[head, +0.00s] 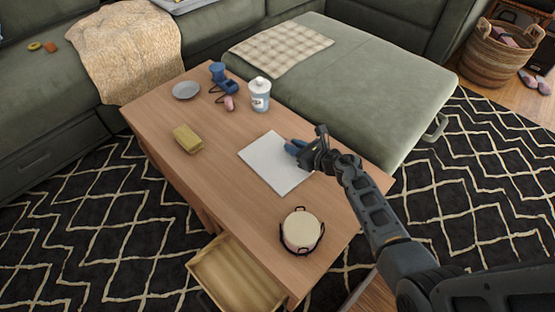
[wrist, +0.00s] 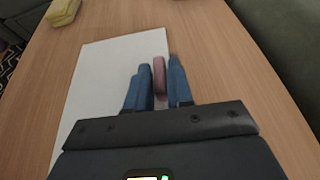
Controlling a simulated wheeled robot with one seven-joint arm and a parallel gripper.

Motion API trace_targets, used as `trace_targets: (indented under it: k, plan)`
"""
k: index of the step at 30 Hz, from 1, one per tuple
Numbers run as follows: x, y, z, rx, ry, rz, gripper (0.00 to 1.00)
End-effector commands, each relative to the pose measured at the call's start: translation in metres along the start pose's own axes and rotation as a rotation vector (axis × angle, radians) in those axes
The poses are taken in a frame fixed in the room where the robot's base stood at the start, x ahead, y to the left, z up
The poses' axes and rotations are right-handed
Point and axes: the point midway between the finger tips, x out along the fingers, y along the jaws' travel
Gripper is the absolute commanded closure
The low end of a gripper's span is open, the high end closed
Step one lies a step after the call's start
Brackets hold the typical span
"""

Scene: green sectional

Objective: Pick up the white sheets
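The white sheets (head: 272,170) lie flat on the wooden table, right of its middle. In the wrist view the sheets (wrist: 95,80) spread to the left and ahead of my fingers. My gripper (head: 293,147) is over the right edge of the sheets, its blue fingers pointing left in the head view. In the wrist view my gripper (wrist: 160,68) has a narrow gap between its fingers. A pink elongated thing (wrist: 159,76) fills this gap. I cannot tell whether the fingers grip it. I cannot tell whether the fingers touch the sheets.
On the table (head: 240,205) stand a yellow block (head: 187,139), a grey plate (head: 186,90), a blue item (head: 224,78), a small pink thing (head: 229,103), a white canister (head: 259,95) and a round pot (head: 301,230). An open drawer (head: 235,275) juts out in front. A green sofa (head: 350,85) is behind.

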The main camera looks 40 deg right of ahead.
Motion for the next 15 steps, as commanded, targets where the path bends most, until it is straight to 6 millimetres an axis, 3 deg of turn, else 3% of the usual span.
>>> trace_targets:
  k: [6,15]
  plan:
    - [-0.0001,0.0,0.0,0.0,0.0,0.0,1.0]
    - [-0.0001,-0.0001,0.0006,0.0,-0.001,0.0,1.0]
